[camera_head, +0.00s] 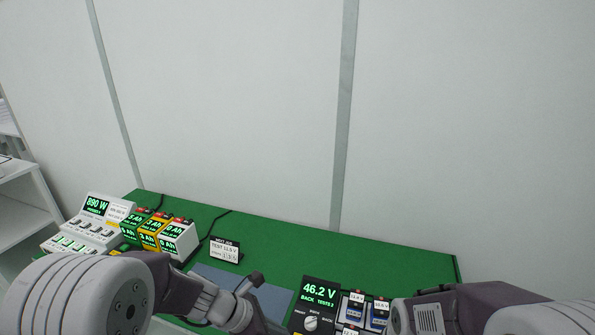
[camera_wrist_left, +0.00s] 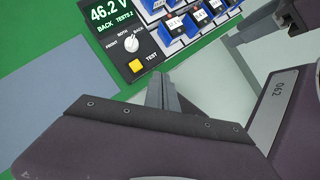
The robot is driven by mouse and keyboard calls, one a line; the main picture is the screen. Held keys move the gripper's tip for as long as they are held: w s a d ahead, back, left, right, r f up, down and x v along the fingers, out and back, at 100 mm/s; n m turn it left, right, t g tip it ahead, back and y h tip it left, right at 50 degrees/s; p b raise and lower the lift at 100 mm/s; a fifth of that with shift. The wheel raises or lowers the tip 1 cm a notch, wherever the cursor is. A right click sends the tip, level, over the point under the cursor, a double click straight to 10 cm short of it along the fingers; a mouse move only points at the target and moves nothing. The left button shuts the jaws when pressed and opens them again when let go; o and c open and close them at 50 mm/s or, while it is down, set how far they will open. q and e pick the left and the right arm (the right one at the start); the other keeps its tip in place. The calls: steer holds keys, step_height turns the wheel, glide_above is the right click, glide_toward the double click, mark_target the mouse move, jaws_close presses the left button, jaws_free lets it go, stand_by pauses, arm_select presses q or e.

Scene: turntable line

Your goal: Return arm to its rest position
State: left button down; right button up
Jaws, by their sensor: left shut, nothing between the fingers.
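My left arm (camera_head: 235,305) reaches in from the lower left of the head view, and its gripper is cut off by the bottom edge there. In the left wrist view my left gripper (camera_wrist_left: 162,92) is shut and empty, its fingers pressed together near the front edge of the green table (camera_head: 330,252). They appear just below the tester (camera_wrist_left: 122,40) with its yellow button. My right arm (camera_head: 455,308) is bent at the lower right of the head view.
The tester (camera_head: 319,296) reads 46.2 V, with a tray of blue-marked batteries (camera_head: 378,312) beside it. A grey mat (camera_head: 275,295) lies left of it. A wall is behind.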

arm_select(q)
steer(key=s+a+f+m+y, duration=0.1)
steer(key=s+a+m+y, duration=0.2)
steer(key=a+m, duration=0.3)
steer(key=s+a+f+m+g+y, duration=0.1)
steer(key=s+a+m+y, duration=0.2)
steer(key=m, duration=1.4)
steer(key=s+a, duration=0.2)
steer(key=a, duration=0.2)
steer(key=shift+a+f+y, duration=0.3)
steer(key=shift+f, duration=0.1)
